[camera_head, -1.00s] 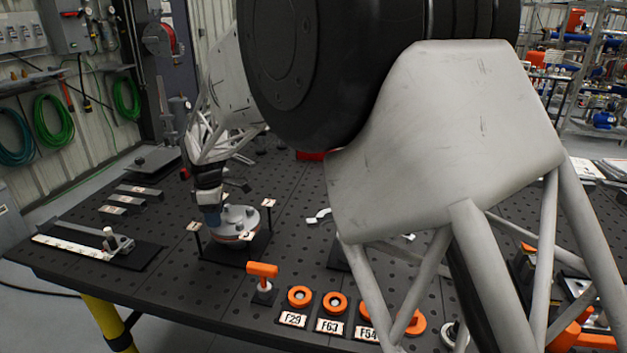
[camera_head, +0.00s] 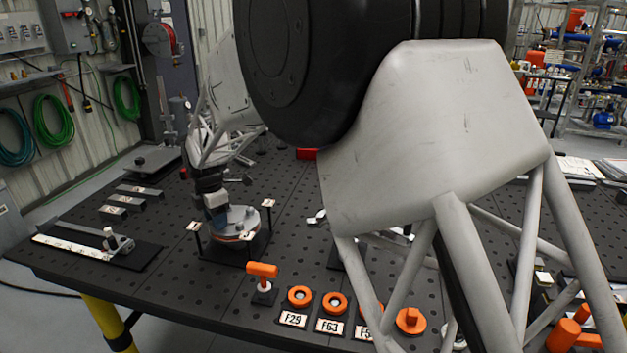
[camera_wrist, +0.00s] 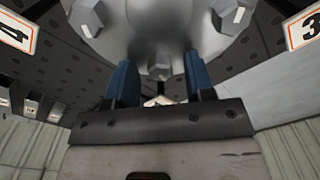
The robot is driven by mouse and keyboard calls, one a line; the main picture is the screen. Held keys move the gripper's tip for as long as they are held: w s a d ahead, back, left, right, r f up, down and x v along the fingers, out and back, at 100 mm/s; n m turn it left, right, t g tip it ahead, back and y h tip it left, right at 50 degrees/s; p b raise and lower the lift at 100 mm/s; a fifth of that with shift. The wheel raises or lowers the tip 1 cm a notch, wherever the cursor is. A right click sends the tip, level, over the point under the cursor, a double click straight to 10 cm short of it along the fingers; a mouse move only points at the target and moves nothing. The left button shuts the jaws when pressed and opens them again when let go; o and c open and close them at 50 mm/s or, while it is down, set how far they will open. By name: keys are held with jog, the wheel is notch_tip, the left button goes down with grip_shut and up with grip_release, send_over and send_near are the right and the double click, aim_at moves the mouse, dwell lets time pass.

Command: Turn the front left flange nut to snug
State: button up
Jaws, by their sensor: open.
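The grey round flange (camera_head: 243,216) stands on a dark base at the left middle of the bench, with several nuts on top and small numbered cards around it. My gripper (camera_head: 219,226) is at the flange's left side, pointing down, and partly hides it. In the wrist view my gripper (camera_wrist: 161,82) has its two blue fingers open and apart. A hex nut (camera_wrist: 160,68) shows in the gap between them, near the fingertips; I cannot tell whether they touch it. Other nuts show at upper left (camera_wrist: 87,16) and upper right (camera_wrist: 235,17). Cards 4 (camera_wrist: 17,36) and 3 (camera_wrist: 303,31) flank the flange.
An orange T-handle tool (camera_head: 262,272) and orange rings (camera_head: 299,297) with label plates stand at the bench's front. A gauge-like bar (camera_head: 75,247) lies at left. Small metal blocks (camera_head: 128,200) lie behind it. My large arm links cover the right.

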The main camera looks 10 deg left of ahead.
jog(key=shift+n, duration=0.5)
notch_tip(320, 180, up, 8)
jog(key=shift+f, duration=0.1)
jog(key=d+r+m, duration=0.2)
jog(key=d+m, duration=0.1)
jog(key=d, duration=0.6)
jog(key=s+d+r+m, duration=0.1)
jog(key=d+r+m, duration=0.2)
jog(key=d, duration=0.6)
jog(key=d+r+m, duration=0.3)
jog(key=d+m, duration=0.1)
jog(key=d, duration=0.5)
jog(key=shift+s+d+t, duration=0.3)
jog(key=shift+t, duration=0.1)
jog(key=a+f+n, duration=0.2)
jog(key=a+n, duration=0.1)
jog(key=a, duration=0.6)
jog(key=a+f+n, duration=0.3)
jog(key=a, duration=0.6)
jog(key=w+a+f+n, duration=0.1)
jog(key=a+f+n, duration=0.2)
jog(key=a, duration=0.7)
jog(key=shift+n+g, duration=0.4)
jog(key=shift+n, duration=0.2)
